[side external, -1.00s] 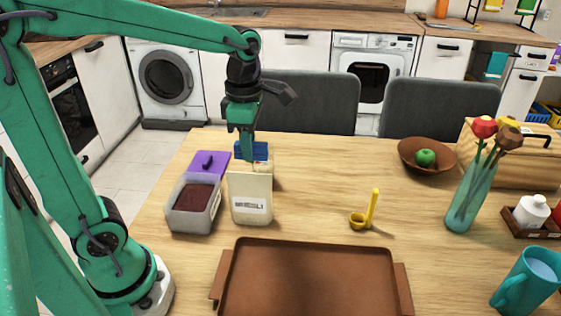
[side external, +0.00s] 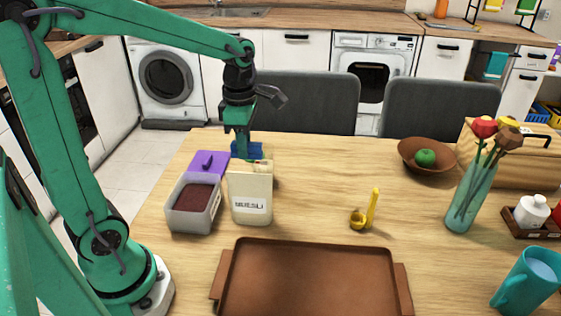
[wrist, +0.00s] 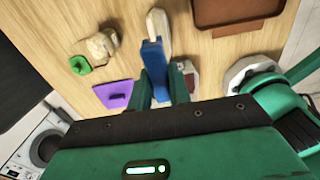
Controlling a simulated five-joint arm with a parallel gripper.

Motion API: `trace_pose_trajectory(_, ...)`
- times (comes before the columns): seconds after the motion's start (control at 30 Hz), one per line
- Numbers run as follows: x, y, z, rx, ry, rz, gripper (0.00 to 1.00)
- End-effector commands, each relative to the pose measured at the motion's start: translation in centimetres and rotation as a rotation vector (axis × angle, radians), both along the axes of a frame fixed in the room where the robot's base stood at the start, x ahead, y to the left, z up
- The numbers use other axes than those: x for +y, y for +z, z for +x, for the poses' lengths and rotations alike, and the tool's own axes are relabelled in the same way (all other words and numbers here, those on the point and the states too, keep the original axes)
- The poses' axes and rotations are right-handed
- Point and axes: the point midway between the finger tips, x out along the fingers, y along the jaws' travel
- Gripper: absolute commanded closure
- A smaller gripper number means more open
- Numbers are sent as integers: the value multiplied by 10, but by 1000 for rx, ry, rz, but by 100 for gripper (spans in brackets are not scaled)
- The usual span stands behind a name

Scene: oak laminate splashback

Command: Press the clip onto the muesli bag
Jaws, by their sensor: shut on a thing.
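The cream muesli bag (side external: 251,192) stands upright on the table, its label facing the side camera. In the wrist view the bag (wrist: 158,22) shows as a pale narrow shape beyond the fingers. My gripper (side external: 243,147) is just behind the bag's top, toward its left side. It is shut on a blue clip (side external: 254,150). In the wrist view the clip (wrist: 153,60) sticks out from between the fingers (wrist: 166,85) and overlaps the bag's near end. I cannot tell whether the clip touches the bag; the bag partly hides it in the side view.
A grey tub with dark contents (side external: 196,201) stands close left of the bag, a purple lid (side external: 208,163) behind it. A brown tray (side external: 310,280) lies in front, a yellow scoop (side external: 366,212) to the right. A cream object (wrist: 101,43) and green piece (wrist: 80,65) are near the bag.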

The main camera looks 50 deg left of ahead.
Motion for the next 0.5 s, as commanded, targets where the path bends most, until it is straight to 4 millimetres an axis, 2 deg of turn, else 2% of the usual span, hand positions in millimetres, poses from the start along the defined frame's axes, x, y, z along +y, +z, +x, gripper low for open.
trace_pose_trajectory(0.5,0,-31,0,2,0,-1,100)
